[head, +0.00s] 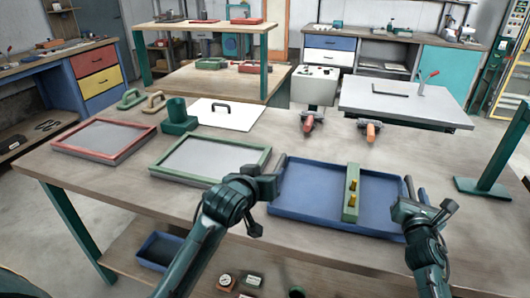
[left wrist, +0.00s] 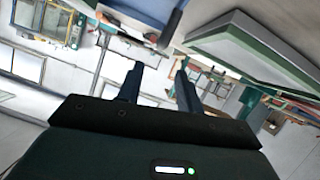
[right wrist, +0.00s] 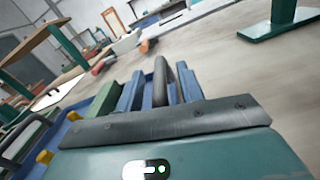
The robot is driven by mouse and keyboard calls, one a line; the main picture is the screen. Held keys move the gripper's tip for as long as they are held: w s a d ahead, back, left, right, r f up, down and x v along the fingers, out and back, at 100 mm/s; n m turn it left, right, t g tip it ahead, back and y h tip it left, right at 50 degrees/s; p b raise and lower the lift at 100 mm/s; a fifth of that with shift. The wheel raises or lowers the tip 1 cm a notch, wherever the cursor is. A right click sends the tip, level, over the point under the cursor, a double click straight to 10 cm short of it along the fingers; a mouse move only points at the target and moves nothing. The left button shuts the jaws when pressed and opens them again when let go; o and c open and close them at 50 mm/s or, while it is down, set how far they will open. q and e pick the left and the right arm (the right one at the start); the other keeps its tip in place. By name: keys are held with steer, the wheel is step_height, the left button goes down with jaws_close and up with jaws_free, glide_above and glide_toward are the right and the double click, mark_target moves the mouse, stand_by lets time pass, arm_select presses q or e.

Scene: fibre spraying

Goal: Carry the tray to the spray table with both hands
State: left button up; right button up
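A blue tray (head: 312,203) lies on the near wooden table. A green bar (head: 351,190) with two yellow knobs lies across it. My left gripper (head: 279,178) is at the tray's left wall; its two fingers stand apart with nothing between them in the left wrist view (left wrist: 157,85). My right gripper (head: 415,188) is at the tray's right wall. In the right wrist view its fingers (right wrist: 160,92) are apart, on either side of a dark arched handle; contact is unclear. A grey-topped table (head: 400,102) with a small red-handled lever stands beyond; I cannot tell if it is the spray table.
A green-framed tray (head: 208,177) and a red-framed tray (head: 105,155) lie left of the blue tray. A green post (head: 482,187) stands at the right. Floor shows at the far right.

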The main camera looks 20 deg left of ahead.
steer(key=s, duration=1.1)
steer(key=shift+s+f, duration=0.1)
steer(key=shift+s, duration=0.05)
